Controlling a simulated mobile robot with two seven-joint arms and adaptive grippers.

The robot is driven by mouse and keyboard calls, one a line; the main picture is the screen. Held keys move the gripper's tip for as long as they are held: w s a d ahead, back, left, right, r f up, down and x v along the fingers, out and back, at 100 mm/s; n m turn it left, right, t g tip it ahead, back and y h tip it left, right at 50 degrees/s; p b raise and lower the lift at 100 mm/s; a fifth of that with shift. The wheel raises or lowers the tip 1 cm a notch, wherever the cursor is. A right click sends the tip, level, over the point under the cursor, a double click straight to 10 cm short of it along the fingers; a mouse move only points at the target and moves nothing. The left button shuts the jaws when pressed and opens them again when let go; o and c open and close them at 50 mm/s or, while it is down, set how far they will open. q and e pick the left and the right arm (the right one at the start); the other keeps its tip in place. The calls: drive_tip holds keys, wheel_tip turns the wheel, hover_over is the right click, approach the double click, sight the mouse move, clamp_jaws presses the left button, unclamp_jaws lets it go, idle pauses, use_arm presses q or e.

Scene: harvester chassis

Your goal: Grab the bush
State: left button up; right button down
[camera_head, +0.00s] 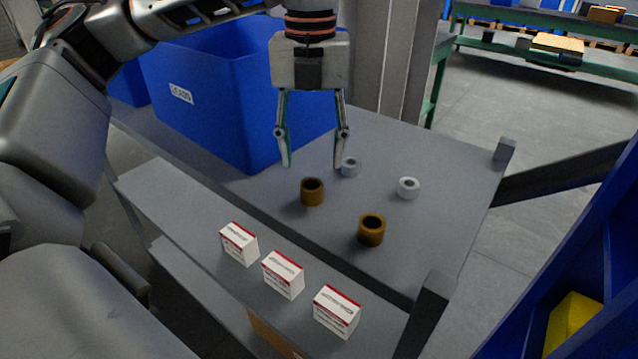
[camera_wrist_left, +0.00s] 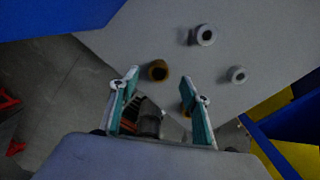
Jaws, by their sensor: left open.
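Two brown ring-shaped bushes stand on the grey table (camera_head: 450,160): one nearer the blue bin (camera_head: 311,198), one farther right and closer to the camera (camera_head: 371,238). Two light grey bushes, one at the back (camera_head: 349,171) and one to the right (camera_head: 408,193), stand behind them. My left gripper (camera_head: 313,165) points down, open and empty, above the table near the first brown bush. In the left wrist view, one brown bush (camera_wrist_left: 152,72) shows between the fingertips; another brown one (camera_wrist_left: 186,94) is partly hidden by a finger. My right gripper is not in view.
A large blue bin (camera_head: 215,110) with a label stands left of the bushes. Three small white-and-red boxes (camera_head: 283,278) sit on a lower front ledge. Dark posts (camera_head: 430,305) rise at the table's right corners. Blue shelving with a yellow item (camera_head: 572,320) is at right.

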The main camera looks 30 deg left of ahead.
sight(312, 185)
use_arm(q)
drive_tip(key=f, duration=0.3)
drive_tip(key=s+f, duration=0.1)
drive_tip(key=f, duration=0.1)
drive_tip(key=shift+d+f, duration=0.15)
drive_tip(key=shift+d, duration=0.05)
drive_tip(key=shift+f, duration=0.55)
drive_tip(key=c, duration=1.2)
